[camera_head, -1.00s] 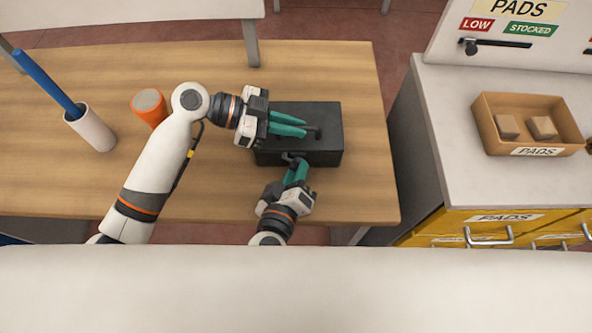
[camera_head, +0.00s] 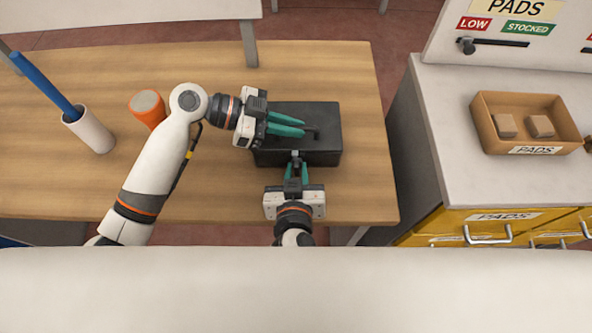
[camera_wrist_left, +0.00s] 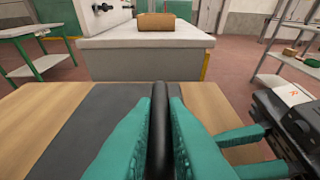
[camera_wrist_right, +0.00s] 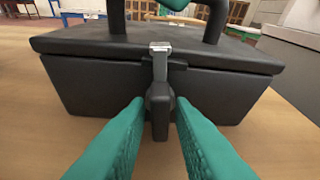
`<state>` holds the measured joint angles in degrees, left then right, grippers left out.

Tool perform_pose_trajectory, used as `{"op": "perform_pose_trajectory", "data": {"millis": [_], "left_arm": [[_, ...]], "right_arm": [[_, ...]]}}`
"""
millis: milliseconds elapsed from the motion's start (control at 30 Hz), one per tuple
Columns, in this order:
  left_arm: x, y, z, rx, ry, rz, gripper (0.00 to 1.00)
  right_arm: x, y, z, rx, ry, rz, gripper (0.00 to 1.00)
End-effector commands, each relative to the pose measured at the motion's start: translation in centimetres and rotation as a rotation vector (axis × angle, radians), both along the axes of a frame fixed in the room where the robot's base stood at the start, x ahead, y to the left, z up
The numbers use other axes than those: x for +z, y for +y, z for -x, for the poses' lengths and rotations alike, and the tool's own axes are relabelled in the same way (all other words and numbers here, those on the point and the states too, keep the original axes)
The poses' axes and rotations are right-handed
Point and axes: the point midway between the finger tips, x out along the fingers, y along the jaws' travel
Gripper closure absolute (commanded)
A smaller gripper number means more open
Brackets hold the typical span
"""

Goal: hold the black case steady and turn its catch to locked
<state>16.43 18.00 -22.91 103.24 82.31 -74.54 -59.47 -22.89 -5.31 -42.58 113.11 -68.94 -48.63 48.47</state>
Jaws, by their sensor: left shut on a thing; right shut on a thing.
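The black case (camera_head: 328,152) lies on the wooden table with its lid down. Its black handle (camera_wrist_left: 160,130) stands up from the lid. My left gripper (camera_head: 303,127) is shut on the handle from the left.
An orange cylinder (camera_head: 148,107) and a white holder (camera_head: 92,131) with a blue rod stand left of my left arm. The table (camera_head: 355,190) is clear right of the case. A white counter (camera_head: 450,130) with a pads box (camera_head: 484,122) stands further right.

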Motion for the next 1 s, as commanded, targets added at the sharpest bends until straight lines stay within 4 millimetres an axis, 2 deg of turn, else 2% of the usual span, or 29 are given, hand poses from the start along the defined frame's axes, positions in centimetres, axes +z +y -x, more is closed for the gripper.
{"op": "perform_pose_trajectory", "data": {"millis": [300, 767, 800, 833, 867, 1000], "left_arm": [[0.00, 0.00, -0.06, 0.002, -0.001, 0.000, 1.00], [-0.01, 0.01, -0.08, 0.003, -0.001, 0.000, 1.00], [-0.01, 0.01, -0.08, 0.003, -0.001, 0.000, 1.00], [-0.01, 0.01, -0.07, 0.003, -0.001, 0.000, 1.00], [-0.01, 0.01, -0.07, 0.002, -0.001, 0.000, 1.00], [-0.01, 0.01, -0.06, 0.002, -0.001, 0.000, 1.00]], "right_arm": [[0.00, 0.03, 0.08, 0.001, 0.002, -0.104, 1.00], [0.02, 0.03, 0.06, 0.001, 0.001, -0.117, 1.00], [0.02, 0.03, 0.06, 0.001, 0.001, -0.117, 0.76], [0.02, 0.03, 0.06, 0.001, 0.001, -0.117, 0.71], [0.02, 0.02, 0.06, 0.001, 0.001, -0.117, 0.67], [0.02, -0.01, 0.04, 0.001, 0.001, -0.116, 0.67]]}}
